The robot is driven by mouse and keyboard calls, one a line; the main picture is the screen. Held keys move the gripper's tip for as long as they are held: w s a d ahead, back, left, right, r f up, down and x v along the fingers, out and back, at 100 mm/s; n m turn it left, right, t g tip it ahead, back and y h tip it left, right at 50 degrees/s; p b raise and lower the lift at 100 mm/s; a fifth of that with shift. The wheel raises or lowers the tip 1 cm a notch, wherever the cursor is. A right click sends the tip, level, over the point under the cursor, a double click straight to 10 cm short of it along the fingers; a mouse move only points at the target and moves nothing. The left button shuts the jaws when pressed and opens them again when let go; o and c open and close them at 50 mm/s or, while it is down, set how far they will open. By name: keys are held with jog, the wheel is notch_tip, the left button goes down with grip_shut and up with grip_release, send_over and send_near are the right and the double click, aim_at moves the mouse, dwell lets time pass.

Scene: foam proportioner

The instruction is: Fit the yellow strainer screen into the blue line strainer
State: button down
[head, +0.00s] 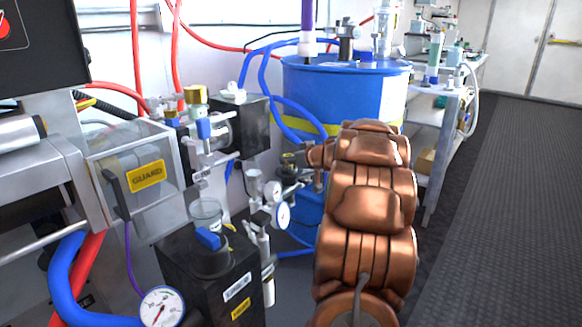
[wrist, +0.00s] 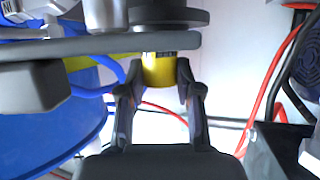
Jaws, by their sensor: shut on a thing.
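In the wrist view my gripper (wrist: 159,82) is shut on the yellow strainer screen (wrist: 159,70), a short yellow cylinder with a dark band near its top. The screen's upper end meets or overlaps a grey bar and a dark round disc in the picture. I cannot tell whether it touches them. In the head view my copper-coloured arm hides my gripper and the screen. I cannot pick out the blue line strainer for certain in either view; it may be behind my arm.
A big blue drum (head: 335,92) stands behind my arm and shows at the wrist view's left. Pressure gauges (head: 283,215), valves and a black box (head: 215,275) crowd the left. A grey bench (head: 433,150) stands at the back right. The floor (head: 500,220) at right is clear.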

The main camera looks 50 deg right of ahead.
jog(key=shift+f, duration=0.45)
jog(key=shift+r, duration=0.15)
jog(key=c, duration=0.8)
grip_release()
jog(key=p+v, duration=0.5)
jog(key=v, duration=0.7)
